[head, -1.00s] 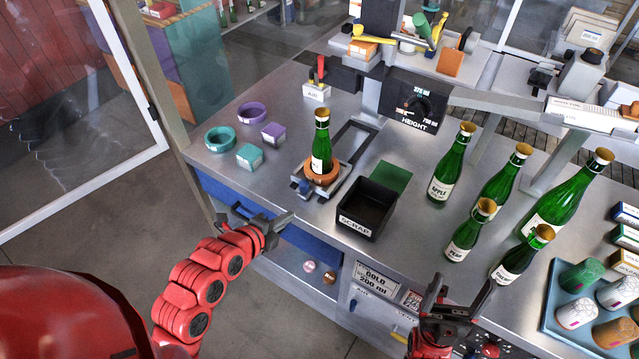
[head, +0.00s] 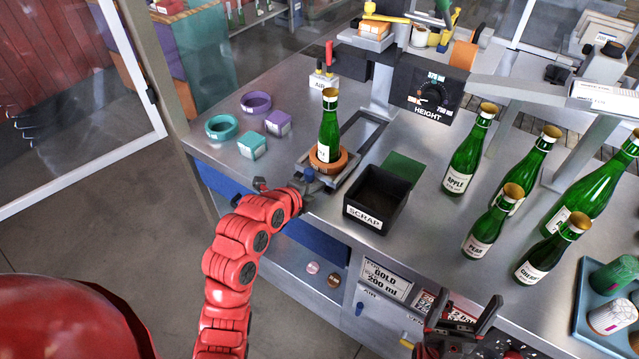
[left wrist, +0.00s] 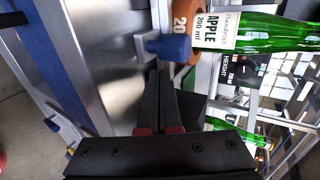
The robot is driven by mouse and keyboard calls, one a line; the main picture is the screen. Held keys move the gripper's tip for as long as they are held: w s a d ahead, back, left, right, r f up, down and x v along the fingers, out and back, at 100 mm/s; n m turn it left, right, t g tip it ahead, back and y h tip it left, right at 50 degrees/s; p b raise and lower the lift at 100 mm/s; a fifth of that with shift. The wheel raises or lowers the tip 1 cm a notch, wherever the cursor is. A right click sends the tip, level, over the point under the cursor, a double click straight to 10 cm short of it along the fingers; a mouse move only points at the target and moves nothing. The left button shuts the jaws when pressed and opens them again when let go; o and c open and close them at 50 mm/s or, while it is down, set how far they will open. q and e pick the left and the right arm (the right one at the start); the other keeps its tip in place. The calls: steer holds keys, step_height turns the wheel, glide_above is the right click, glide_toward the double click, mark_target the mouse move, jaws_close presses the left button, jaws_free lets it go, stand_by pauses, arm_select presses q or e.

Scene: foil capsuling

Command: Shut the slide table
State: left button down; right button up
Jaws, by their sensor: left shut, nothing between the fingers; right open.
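The slide table (head: 345,172) is a grey plate on a rail (head: 372,127) that runs back toward the height unit. A green bottle (head: 329,125) stands upright in its orange-brown ring (head: 327,161); the bottle also shows in the left wrist view (left wrist: 250,33), labelled apple. A blue knob (head: 309,174) is at the slide's front corner and shows in the left wrist view (left wrist: 175,47). My left gripper (left wrist: 163,75) is shut and empty, its tips close to the knob; I cannot tell whether they touch. My right gripper (head: 465,325) is open at the bench's front edge.
A black scrap bin (head: 376,198) stands right of the slide. Several green bottles stand further right beside a blue tray (head: 583,318). Teal and purple rings and small boxes (head: 252,146) lie at left. The height dial (head: 432,97) is behind.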

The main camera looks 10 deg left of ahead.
arm_select(q)
steer(key=shift+w+d, duration=0.2)
steer(key=shift+w, duration=0.25)
steer(key=shift+w+d+f+b, duration=0.15)
steer(key=shift+w+b, duration=0.2)
steer(key=shift+b, duration=0.2)
steer(key=b, duration=1)
glide_toward(358, 151)
steer(key=f, duration=0.2)
steer(key=shift+s+f, duration=0.2)
steer(key=shift+f, duration=0.2)
steer(key=w+d+b, duration=0.1)
steer(key=w+b, duration=0.2)
steer(key=w, duration=0.2)
steer(key=w+d+b, duration=0.1)
steer(key=w+b, duration=0.1)
steer(key=w, duration=0.1)
steer(key=shift+w+d+r+b, duration=0.15)
steer(key=shift+d+r+b, duration=0.15)
steer(key=shift+d, duration=0.05)
steer(key=shift+w+d+b, duration=0.15)
steer(key=shift+w+b, duration=0.15)
steer(key=shift+w, duration=0.25)
steer(key=shift+r, duration=0.4)
steer(key=shift+r, duration=0.1)
